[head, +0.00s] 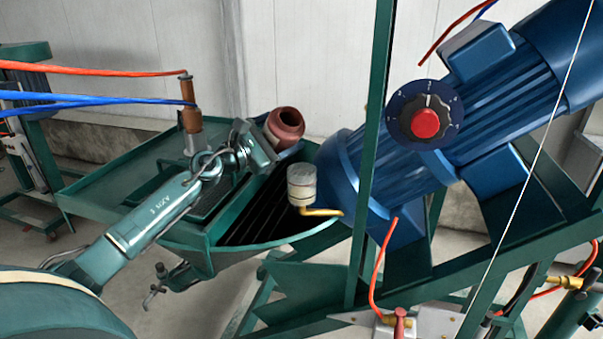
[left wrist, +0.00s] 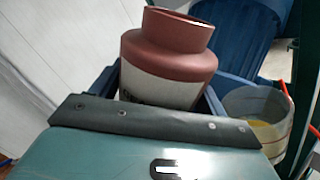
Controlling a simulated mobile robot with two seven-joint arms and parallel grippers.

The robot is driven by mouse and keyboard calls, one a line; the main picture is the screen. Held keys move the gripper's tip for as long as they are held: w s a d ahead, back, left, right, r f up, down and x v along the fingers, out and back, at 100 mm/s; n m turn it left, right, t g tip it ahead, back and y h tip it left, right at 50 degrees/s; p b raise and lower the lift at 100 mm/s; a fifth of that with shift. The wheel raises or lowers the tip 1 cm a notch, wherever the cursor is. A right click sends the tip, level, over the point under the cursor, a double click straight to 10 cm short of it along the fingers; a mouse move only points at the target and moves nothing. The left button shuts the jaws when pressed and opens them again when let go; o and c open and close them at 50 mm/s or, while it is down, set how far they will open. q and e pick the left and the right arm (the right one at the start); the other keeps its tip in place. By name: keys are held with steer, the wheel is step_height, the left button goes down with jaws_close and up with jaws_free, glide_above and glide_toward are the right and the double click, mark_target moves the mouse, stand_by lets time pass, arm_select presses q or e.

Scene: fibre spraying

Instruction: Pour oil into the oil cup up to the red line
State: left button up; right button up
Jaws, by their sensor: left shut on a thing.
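A reddish-brown bottle (head: 287,125) with a wide open mouth is held by my left gripper (head: 266,141), above the back of the green tray. In the left wrist view the bottle (left wrist: 170,62) shows a pale label, and its mouth leans to the upper right. The oil cup (head: 302,182) is a small pale cylinder on a brass elbow, in front of the blue motor and to the right of the bottle. In the left wrist view the clear cup (left wrist: 262,108) has some yellow liquid low inside. The bottle and cup are apart, and no stream shows.
The blue motor (head: 400,165) with a red-centred knob (head: 425,123) stands right of the cup. A green upright post (head: 371,150) passes close to it. The green tray (head: 120,180) lies below my left arm. A brown fitting (head: 190,105) with hoses stands behind the arm.

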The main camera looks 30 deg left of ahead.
arm_select(q)
steer(key=shift+r, duration=0.1)
arm_select(e)
steer(key=shift+w+r, duration=0.15)
steer(key=shift+r, duration=0.05)
arm_select(q)
steer(key=shift+r+m+b, duration=0.15)
steer(key=shift+m+b, duration=0.15)
steer(key=shift+m, duration=0.1)
arm_select(e)
steer(key=shift+s+f, duration=0.2)
steer(key=shift+f, duration=0.1)
arm_select(q)
steer(key=shift+r, duration=0.1)
arm_select(e)
steer(key=shift+a, duration=0.1)
arm_select(q)
steer(key=shift+m+b, duration=0.4)
steer(key=shift+b, duration=0.2)
arm_select(e)
steer(key=shift+w+a, duration=0.2)
steer(key=shift+w, duration=0.05)
arm_select(q)
steer(key=shift+a+m+h+b, duration=0.1)
steer(key=shift+m+h+b, duration=0.2)
steer(key=shift+b, duration=0.15)
arm_select(e)
steer(key=shift+a+f, duration=0.1)
steer(key=shift+a, duration=0.1)
